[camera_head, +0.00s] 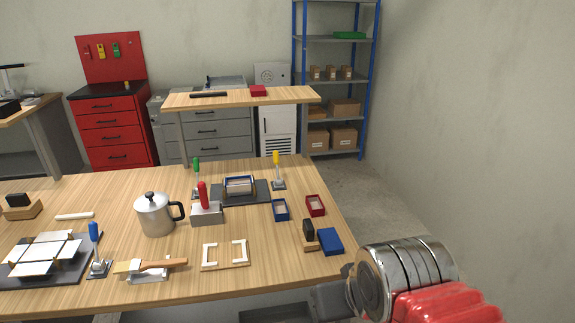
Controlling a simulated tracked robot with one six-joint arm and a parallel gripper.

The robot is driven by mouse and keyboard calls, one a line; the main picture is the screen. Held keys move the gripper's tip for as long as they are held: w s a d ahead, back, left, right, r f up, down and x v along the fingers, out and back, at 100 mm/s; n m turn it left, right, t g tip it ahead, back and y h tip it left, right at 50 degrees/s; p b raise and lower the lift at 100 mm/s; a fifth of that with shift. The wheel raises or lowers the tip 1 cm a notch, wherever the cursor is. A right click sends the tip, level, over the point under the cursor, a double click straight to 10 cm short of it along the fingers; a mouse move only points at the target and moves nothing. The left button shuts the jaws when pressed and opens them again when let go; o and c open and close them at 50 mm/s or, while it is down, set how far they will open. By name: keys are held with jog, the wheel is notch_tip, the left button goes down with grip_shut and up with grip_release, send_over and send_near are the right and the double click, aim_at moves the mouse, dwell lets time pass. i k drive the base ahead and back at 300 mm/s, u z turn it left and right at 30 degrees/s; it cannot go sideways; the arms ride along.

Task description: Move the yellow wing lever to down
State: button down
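The yellow wing lever (276,159) stands near the far right edge of the wooden table, on a small grey base. Its yellow handle points up, close to vertical. It is just right of the dark former plate (258,196), which carries a box-shaped form (239,185). My arm, with chrome and red parts, enters at the lower right. A dark grey part at its end, seemingly my gripper (328,301), is by the table's near right corner, well apart from the yellow lever. Its fingers cannot be made out.
A green lever (196,164), a red-handled lever (203,196) and a blue lever (94,232) stand further left. A metal pot (156,216) is left of centre. Small blue (281,210) and red (315,205) trays sit in front of the yellow lever. A raised wooden shelf (225,98) stands behind.

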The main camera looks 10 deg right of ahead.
aim_at(276, 153)
jog(key=k, duration=0.2)
jog(key=z, duration=1.5)
jog(key=i, duration=3.2)
jog(key=u, duration=0.05)
